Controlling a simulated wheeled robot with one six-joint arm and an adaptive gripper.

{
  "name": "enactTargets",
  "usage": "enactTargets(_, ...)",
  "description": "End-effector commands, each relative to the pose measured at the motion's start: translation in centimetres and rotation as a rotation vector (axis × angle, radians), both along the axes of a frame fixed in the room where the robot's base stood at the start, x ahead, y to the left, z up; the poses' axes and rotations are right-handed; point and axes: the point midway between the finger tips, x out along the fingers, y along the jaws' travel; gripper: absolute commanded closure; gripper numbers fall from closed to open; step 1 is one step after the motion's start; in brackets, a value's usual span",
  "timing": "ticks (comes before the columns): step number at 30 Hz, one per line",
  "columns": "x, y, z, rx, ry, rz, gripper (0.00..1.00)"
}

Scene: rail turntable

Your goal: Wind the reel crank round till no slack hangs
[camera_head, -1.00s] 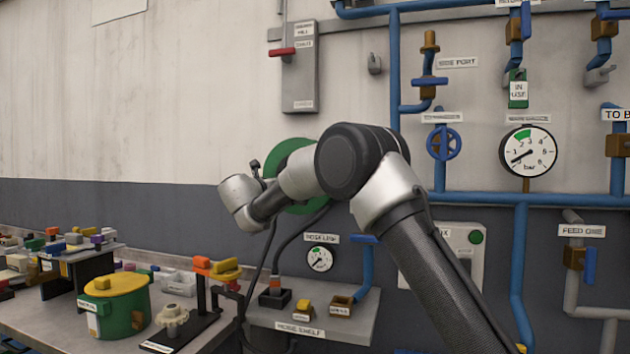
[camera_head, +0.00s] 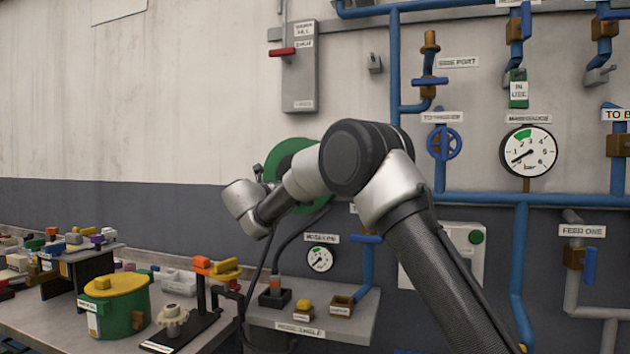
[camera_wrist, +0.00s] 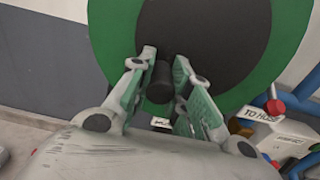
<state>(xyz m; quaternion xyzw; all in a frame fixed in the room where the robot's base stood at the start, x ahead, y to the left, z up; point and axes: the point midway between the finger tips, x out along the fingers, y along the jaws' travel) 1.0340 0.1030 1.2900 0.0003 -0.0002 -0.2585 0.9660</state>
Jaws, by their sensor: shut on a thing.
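The reel is a green disc (camera_head: 283,154) on the wall in the head view, partly hidden behind my arm. In the wrist view its green rim (camera_wrist: 110,45) surrounds a dark hub (camera_wrist: 215,45). The crank's black knob (camera_wrist: 160,82) stands out toward the wrist camera. My gripper (camera_wrist: 160,95) has one finger on each side of this knob and is shut on it. In the head view my gripper is hidden behind my wrist. A dark hose (camera_head: 268,255) runs down below the reel; how slack it is I cannot tell.
A hose shelf (camera_head: 350,325) with small blocks and a small gauge (camera_head: 319,259) above it lies below my arm. The bench at left holds a green and yellow pot (camera_head: 117,305) and a stand with orange and yellow blocks (camera_head: 205,268). Blue pipes (camera_head: 480,197) cover the right wall.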

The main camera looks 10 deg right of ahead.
Motion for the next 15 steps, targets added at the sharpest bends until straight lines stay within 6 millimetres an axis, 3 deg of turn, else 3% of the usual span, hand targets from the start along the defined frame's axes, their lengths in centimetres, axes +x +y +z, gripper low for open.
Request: enactTargets(15,-0.45,-0.99,-0.89,0.001,0.003,-0.003,1.0)
